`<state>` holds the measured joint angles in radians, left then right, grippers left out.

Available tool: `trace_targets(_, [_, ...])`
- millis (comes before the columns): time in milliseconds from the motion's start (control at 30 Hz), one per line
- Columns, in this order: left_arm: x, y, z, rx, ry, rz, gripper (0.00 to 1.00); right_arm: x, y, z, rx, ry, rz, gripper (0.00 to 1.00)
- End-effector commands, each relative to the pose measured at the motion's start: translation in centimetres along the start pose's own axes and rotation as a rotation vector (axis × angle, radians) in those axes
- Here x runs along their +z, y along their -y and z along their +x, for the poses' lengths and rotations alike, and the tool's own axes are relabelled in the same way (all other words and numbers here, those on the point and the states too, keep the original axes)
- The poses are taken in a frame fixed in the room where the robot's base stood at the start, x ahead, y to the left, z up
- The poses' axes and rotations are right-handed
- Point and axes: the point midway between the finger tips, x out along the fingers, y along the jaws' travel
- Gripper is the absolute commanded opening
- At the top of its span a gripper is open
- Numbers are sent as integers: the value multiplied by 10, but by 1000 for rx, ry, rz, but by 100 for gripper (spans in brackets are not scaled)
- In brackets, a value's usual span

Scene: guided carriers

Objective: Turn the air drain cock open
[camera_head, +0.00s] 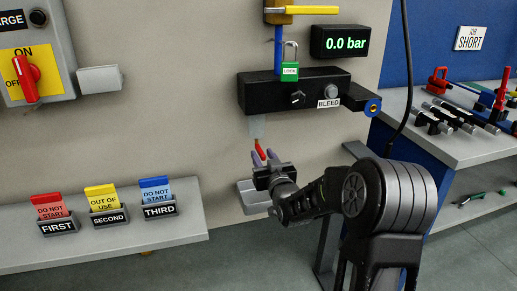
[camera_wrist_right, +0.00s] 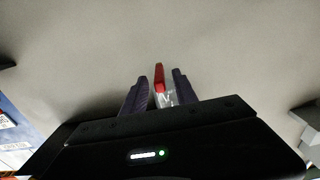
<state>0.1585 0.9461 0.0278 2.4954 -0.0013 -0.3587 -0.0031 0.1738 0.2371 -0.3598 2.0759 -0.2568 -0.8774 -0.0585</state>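The air drain cock has a small red lever (camera_head: 260,148) under the clear bowl (camera_head: 257,126) that hangs from the black air unit (camera_head: 290,92). My right gripper (camera_head: 265,157) is just below the bowl, with its dark purple fingertips around the red lever. In the right wrist view the red lever (camera_wrist_right: 159,77) stands between the two fingers (camera_wrist_right: 160,88), with a visible gap on each side. The right gripper is open. A clear part shows behind the lever's lower end. My left gripper is not in view.
A grey tray (camera_head: 254,197) is below my right gripper. A green padlock (camera_head: 290,71) hangs above the unit, below a yellow handle (camera_head: 312,10). The display (camera_head: 339,42) reads 0.0 bar. A tag shelf (camera_head: 105,246) is at left, a tool bench (camera_head: 478,152) at right.

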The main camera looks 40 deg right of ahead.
Motion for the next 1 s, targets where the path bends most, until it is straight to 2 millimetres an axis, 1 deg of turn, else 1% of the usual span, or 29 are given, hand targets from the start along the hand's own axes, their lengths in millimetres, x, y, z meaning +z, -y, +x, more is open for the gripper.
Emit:
trace_targets(33, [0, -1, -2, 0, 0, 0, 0, 0, 0, 9, -1, 2, -2, 35])
trace_targets(100, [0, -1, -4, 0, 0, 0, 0, 0, 0, 20, -1, 1, -2, 35])
trace_targets(200, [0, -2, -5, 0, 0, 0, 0, -1, 0, 34, 0, 1, -1, 35])
trace_targets(300, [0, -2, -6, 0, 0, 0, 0, 0, 0, 44, 0, 1, -1, 35])
trace_targets(433, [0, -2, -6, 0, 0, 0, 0, 0, 0, 48, 0, 1, 0, 35])
trace_targets(633, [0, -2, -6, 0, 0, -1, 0, 0, 0, 48, 0, 1, 0, 35])
trace_targets(667, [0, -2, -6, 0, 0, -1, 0, 0, 0, 48, 0, 1, 0, 33])
trace_targets(1000, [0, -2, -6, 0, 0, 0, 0, 0, 0, 48, 0, 1, 0, 5])
